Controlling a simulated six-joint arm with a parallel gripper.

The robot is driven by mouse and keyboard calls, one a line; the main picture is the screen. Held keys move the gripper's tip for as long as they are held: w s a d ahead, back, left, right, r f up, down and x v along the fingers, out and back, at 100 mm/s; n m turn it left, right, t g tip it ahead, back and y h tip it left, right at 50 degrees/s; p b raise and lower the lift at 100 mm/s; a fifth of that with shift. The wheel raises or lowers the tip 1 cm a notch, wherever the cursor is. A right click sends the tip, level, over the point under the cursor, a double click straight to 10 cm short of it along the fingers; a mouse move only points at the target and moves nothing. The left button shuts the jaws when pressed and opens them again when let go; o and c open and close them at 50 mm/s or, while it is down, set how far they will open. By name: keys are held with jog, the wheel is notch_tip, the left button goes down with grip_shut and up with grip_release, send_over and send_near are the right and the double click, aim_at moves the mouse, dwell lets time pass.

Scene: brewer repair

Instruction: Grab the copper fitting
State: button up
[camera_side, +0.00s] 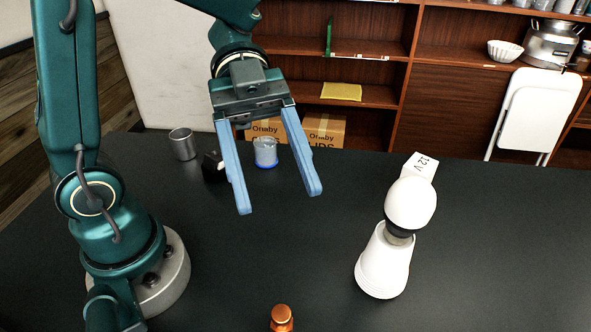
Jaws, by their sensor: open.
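The copper fitting (282,318) is a small shiny orange-brown piece at the bottom edge of the view. Its lower part is cut off by the frame. My gripper (279,200) is open, with two long blue fingers spread apart and nothing between their tips. It is in the air above the dark table, behind the copper fitting in the picture and well apart from it.
A white rounded device (384,262) with a box marked 12V (419,168) stands on the dark table (480,250) at right. A metal cup (183,144), a black object (212,167) and a clear, blue-based container (265,152) stand at the back. The front middle is mostly clear.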

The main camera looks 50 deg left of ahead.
send_near(281, 314)
jog(key=shift+g, duration=0.3)
jog(key=x, duration=0.5)
jog(key=shift+w+f, duration=0.25)
jog(key=shift+x, duration=2.55)
grip_shut()
